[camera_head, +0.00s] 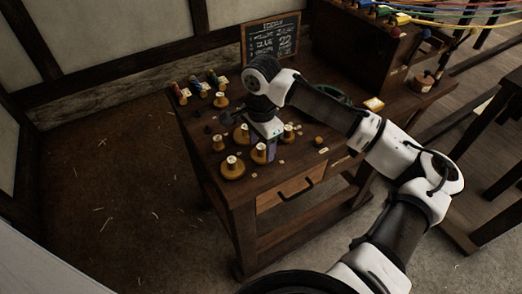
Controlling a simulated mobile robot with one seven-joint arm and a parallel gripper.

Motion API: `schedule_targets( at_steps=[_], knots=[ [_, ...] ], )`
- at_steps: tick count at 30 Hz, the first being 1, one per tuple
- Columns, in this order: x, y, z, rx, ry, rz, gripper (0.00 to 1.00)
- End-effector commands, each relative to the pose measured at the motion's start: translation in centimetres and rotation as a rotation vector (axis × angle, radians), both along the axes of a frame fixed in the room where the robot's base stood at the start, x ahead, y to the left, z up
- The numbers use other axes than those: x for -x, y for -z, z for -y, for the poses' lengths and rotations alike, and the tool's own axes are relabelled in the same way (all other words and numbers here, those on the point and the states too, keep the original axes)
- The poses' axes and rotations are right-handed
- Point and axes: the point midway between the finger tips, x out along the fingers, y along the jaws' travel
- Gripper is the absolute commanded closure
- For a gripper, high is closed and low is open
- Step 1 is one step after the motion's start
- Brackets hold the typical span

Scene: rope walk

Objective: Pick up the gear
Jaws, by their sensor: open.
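My gripper (270,146) hangs over the left part of a wooden workbench (262,185), pointing down among wooden pieces with pale tops. Its fingers are small and partly hidden by the wrist; it is open, and I see nothing held. No piece is plainly a gear at this size. A dark, roundish piece (226,119) lies on the bench to the left of my gripper, and smaller dark pieces (207,130) lie near it. Whether one of them is the gear I cannot tell. The bench directly behind my wrist is hidden.
Several wooden pieces (232,168) with round bases stand close around my gripper. Coloured spools (180,94) stand at the bench's far left. A chalkboard (271,38) stands at the back. A wooden box (365,45) with coloured strands is at the back right.

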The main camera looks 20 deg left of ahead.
Motion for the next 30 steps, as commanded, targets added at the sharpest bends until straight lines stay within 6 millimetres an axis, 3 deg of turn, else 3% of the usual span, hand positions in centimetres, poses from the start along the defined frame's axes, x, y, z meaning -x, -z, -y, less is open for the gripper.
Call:
schedule_targets(
  at_steps=[5,12,19,30],
  knots=[
    [0.0,1.7,0.0,0.000,-0.002,0.000,0.42],
    [0.0,1.9,-0.1,-0.001,-0.002,0.001,0.42],
    [0.0,1.8,-0.1,-0.001,-0.001,0.001,0.70],
    [0.0,1.2,-0.1,-0.002,-0.001,0.003,0.70]
  ],
)
